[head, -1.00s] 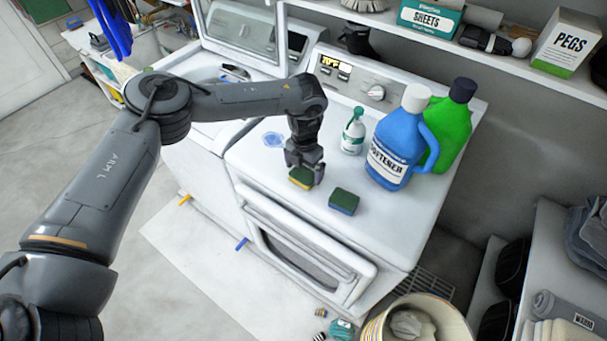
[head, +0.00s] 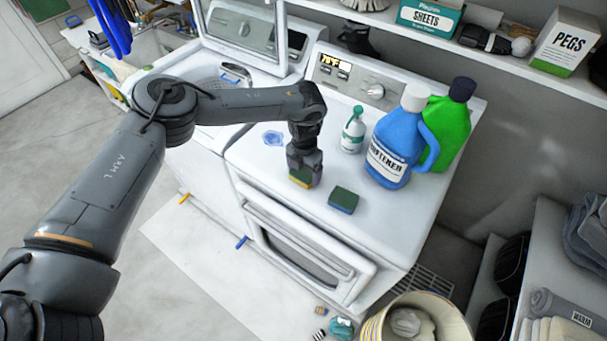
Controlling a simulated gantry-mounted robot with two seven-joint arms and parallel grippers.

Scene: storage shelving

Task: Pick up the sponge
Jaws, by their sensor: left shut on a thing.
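A yellow and green sponge (head: 300,180) is at my left gripper (head: 304,168) near the front edge of the white dryer top. The gripper points down and is shut on this sponge, covering its upper part. I cannot tell whether the sponge is clear of the surface. My right gripper is not in view.
A white spray bottle (head: 352,133), a blue softener jug (head: 392,150) and a green jug (head: 451,128) stand right of the gripper on the dryer (head: 290,222). A shelf (head: 480,48) runs behind. A basket (head: 455,325) stands on the floor in front.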

